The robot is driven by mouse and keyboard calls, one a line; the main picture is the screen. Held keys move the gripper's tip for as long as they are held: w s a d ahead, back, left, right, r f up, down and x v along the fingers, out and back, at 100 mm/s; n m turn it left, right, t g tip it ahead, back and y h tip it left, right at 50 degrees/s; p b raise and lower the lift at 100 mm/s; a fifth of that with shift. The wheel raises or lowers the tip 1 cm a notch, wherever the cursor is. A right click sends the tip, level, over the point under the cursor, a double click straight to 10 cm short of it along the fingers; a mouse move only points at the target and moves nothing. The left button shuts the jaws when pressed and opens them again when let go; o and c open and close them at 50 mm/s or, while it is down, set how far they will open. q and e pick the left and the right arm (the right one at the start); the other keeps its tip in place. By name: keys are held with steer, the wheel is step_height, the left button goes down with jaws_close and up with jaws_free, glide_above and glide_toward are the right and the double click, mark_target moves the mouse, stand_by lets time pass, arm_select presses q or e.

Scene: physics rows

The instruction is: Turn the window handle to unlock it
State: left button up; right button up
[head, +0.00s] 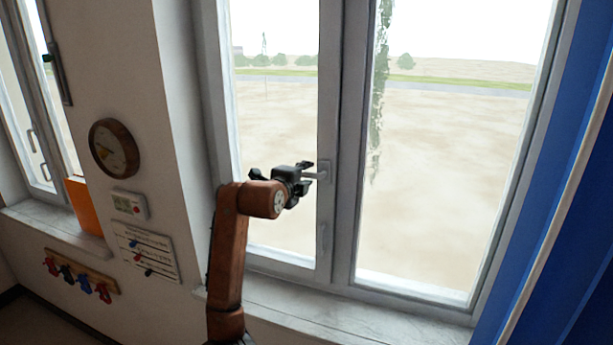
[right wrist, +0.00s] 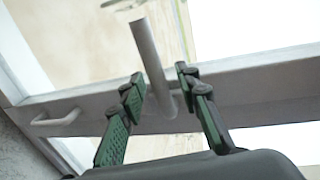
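The window handle (head: 321,175) is a pale grey bar on the middle upright of the window frame, sticking out to the left in the head view. My right gripper (head: 308,174) is beside it, with its fingertips pointing at the frame. In the right wrist view the handle bar (right wrist: 148,52) passes between the two green-padded fingers of my right gripper (right wrist: 160,76). The fingers are apart, with a visible gap on the right side of the bar; I cannot tell whether the left finger touches it. My left gripper is not in view.
A smaller pull grip (head: 321,238) sits lower on the same frame and also shows in the right wrist view (right wrist: 57,118). A stone sill (head: 340,318) runs below. A blue curtain (head: 560,200) hangs at right; a clock (head: 114,147) hangs on the left wall.

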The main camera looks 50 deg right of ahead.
steer(key=v, duration=1.2)
steer(key=shift+w+f, duration=0.1)
